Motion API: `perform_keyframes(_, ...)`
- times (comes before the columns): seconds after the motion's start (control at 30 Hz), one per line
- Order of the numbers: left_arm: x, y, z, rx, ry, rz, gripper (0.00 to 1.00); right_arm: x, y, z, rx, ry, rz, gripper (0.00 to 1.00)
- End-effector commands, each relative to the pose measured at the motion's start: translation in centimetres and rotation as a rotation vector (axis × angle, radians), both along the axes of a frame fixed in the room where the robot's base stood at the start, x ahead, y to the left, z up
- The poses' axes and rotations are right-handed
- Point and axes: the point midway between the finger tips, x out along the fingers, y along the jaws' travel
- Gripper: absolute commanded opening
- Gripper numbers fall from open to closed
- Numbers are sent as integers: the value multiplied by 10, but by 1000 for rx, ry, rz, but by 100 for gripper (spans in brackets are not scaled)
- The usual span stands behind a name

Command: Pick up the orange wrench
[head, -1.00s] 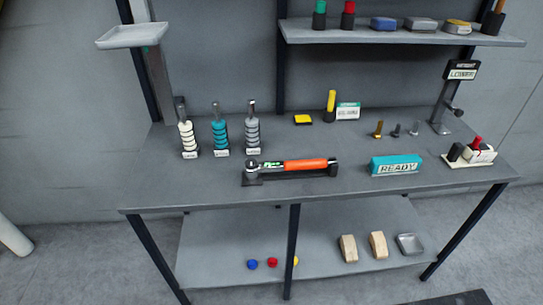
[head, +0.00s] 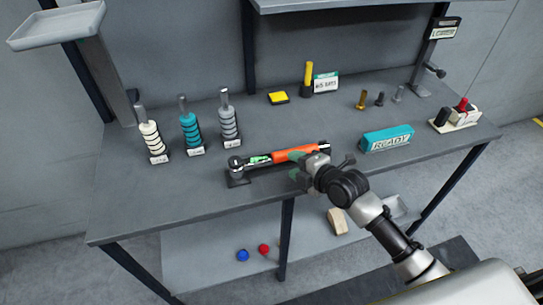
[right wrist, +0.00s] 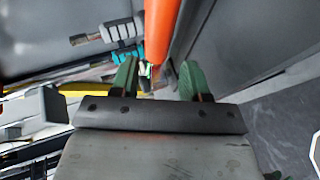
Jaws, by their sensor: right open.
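The orange wrench (head: 290,155) lies level along the front of the grey workbench, with its orange handle to the right and its metal head to the left on a dark holder (head: 238,180). My right gripper (head: 299,166) is at the near side of the handle and hides part of it. In the right wrist view, my open right gripper (right wrist: 158,72) has its two green fingers apart. The orange handle (right wrist: 160,28) shows just beyond the fingertips, in line with the gap between them. I cannot tell whether they touch it. My left gripper is out of view.
Three ringed posts (head: 190,132) stand left of the wrench. A teal READY block (head: 386,138) lies to its right. A yellow pad (head: 278,98) and several small bolts (head: 379,99) are behind. The front left of the bench (head: 150,205) is clear.

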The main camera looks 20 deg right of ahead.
Motion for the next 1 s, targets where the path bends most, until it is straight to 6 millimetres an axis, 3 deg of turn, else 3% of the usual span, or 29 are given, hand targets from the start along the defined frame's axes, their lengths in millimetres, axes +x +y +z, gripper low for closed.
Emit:
perform_keyframes(0.6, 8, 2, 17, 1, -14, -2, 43, 54, 23, -18, 2, 0, -1, 46)
perform_keyframes(0.9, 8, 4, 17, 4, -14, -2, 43, 57, 24, -21, 1, 0, 0, 46)
perform_keyframes(1.0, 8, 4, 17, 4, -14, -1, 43, 56, 24, -21, 1, 0, 0, 30)
